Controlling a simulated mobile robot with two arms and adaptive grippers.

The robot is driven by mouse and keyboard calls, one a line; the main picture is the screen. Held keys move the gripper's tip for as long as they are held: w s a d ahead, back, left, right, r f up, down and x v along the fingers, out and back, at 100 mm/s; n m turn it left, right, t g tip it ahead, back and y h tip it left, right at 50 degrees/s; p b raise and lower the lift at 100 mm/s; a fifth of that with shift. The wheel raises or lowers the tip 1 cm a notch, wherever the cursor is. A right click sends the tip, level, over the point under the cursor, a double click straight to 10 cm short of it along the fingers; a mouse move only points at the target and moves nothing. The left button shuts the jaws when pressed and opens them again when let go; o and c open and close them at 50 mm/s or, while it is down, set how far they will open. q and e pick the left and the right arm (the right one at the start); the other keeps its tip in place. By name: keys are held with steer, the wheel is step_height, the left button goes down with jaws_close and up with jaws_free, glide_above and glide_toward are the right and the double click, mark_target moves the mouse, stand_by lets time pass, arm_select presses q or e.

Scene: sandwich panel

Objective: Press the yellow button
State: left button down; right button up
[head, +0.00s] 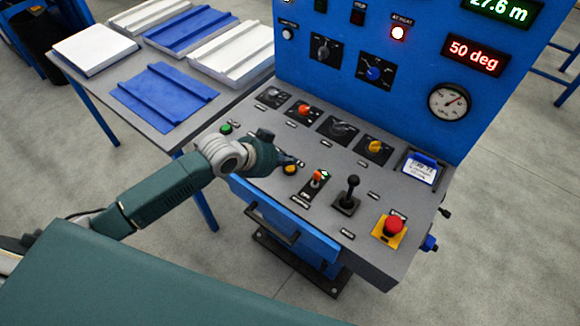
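The yellow button (290,170) is a small round, orange-yellow button on the grey sloped top of the blue control console (262,196). My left gripper (287,158) reaches in from the left over the console top. Its dark fingertips are at the far edge of the yellow button in the picture. I cannot tell whether they touch it or hover above it. The fingers are small and partly hidden by the gripper body, so their opening is unclear. My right gripper is not in view.
A green button (226,128) lies left of my gripper. An orange-topped lever (317,178), a black joystick (351,190), a red emergency stop (392,225) and a yellow knob (376,147) stand to the right. A table (118,98) with blue and white panels is behind left.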

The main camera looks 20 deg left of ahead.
mark_target(288, 169)
arm_select(q)
steer(key=shift+f, duration=0.15)
stand_by(0.7)
steer(key=shift+f, duration=0.25)
steer(key=shift+s+f, duration=0.1)
steer(key=shift+f, duration=0.35)
stand_by(0.8)
steer(key=shift+r+p, duration=0.8)
steer(key=shift+r, duration=0.05)
step_height(288, 169, up, 5)
steer(key=p, duration=0.5)
steer(key=shift+r, duration=0.1)
